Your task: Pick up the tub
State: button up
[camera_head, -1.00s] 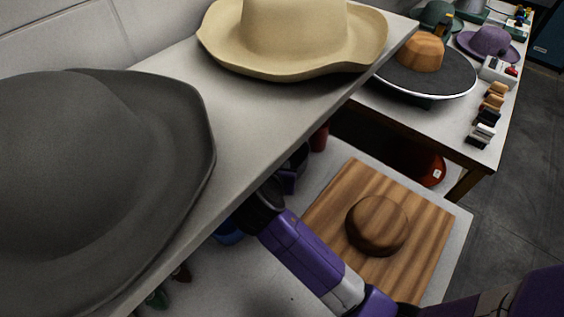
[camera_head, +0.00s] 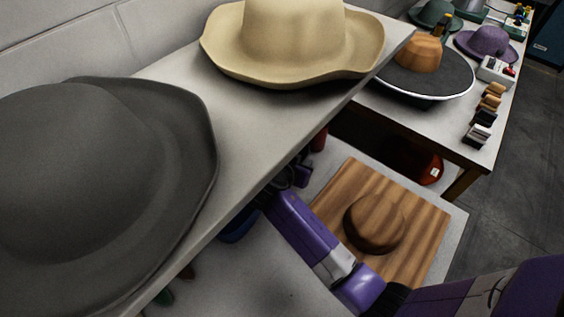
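I cannot single out the tub for certain. A dark blue rounded object (camera_head: 238,229) shows partly under the upper shelf's front edge, left of my purple forearm. A small red object (camera_head: 319,139) shows farther back under the same edge. My gripper (camera_head: 300,174) is partly in view at the far end of my arm, reaching in under the upper shelf. Its fingertips are hidden by the shelf, so I cannot see whether it is open or holds anything.
The upper shelf (camera_head: 240,140) bears a grey hat (camera_head: 100,180) and a cream hat (camera_head: 292,40). On the lower surface, a brown hat form (camera_head: 374,223) sits on a striped wooden board (camera_head: 420,225). A table (camera_head: 425,125) with more hats stands behind at right.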

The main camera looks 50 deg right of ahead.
jog(key=shift+d+f, duration=0.1)
jog(key=shift+c, duration=0.2)
grip_shut()
dwell(1.2)
